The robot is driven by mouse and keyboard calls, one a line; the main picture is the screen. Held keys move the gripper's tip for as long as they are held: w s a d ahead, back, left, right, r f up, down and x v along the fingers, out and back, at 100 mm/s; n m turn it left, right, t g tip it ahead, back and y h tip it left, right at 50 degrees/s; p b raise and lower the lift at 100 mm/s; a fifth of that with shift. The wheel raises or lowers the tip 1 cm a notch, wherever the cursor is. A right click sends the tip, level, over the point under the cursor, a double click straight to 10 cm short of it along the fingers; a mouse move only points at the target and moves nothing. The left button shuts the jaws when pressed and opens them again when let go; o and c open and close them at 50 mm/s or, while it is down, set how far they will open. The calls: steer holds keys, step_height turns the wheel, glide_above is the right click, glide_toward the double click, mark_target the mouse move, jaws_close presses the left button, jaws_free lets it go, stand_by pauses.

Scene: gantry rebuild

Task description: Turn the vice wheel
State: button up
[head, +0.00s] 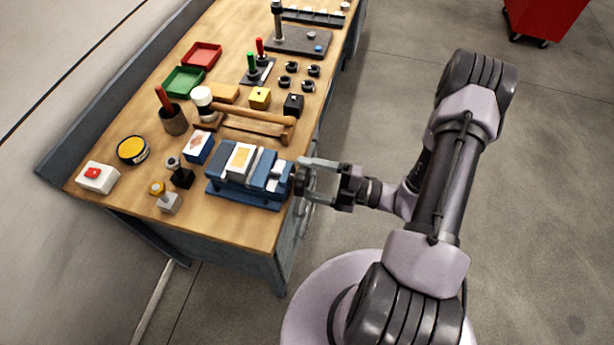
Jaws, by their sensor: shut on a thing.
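The blue vice (245,198) sits near the front right edge of the wooden bench, with a white and yellow block (240,160) between its jaws. Its dark wheel (299,177) is at the right end, by the bench edge, and is partly hidden by my gripper's fingers. My gripper (308,180) reaches in from the right, level with the wheel. Its two grey fingers are shut on the wheel, one at the far side and one at the near side.
A hammer (250,115) lies on a wooden rest behind the vice. A blue box (198,147), small valves (180,175) and a red-button box (97,177) stand to the left. Red (202,55) and green (184,81) trays lie farther back. The floor right of the bench is clear around my arm.

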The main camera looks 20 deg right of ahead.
steer(key=n, duration=0.3)
steer(key=shift+n, duration=0.4)
steer(key=n, duration=0.3)
steer(key=shift+r+n, duration=0.1)
steer(key=shift+n, duration=0.2)
steer(key=n, duration=0.3)
steer(key=shift+r+n+b, duration=0.1)
steer(key=shift+n+b, duration=0.2)
steer(key=n, duration=0.3)
steer(key=shift+n+b, duration=0.3)
steer(key=shift+b, duration=0.05)
steer(key=n+b, duration=0.1)
steer(key=n, duration=0.2)
steer(key=shift+s+n, duration=0.1)
steer(key=shift+n, duration=0.3)
steer(key=n+b, duration=0.1)
steer(key=n, duration=0.2)
steer(key=shift+s+a+n+b, duration=0.1)
steer(key=shift+n+b, duration=0.2)
steer(key=shift+b, duration=0.1)
steer(key=n+b, duration=0.3)
steer(key=n, duration=0.3)
steer(key=shift+s+a, duration=0.1)
steer(key=shift+r+b, duration=0.1)
steer(key=shift+b, duration=0.25)
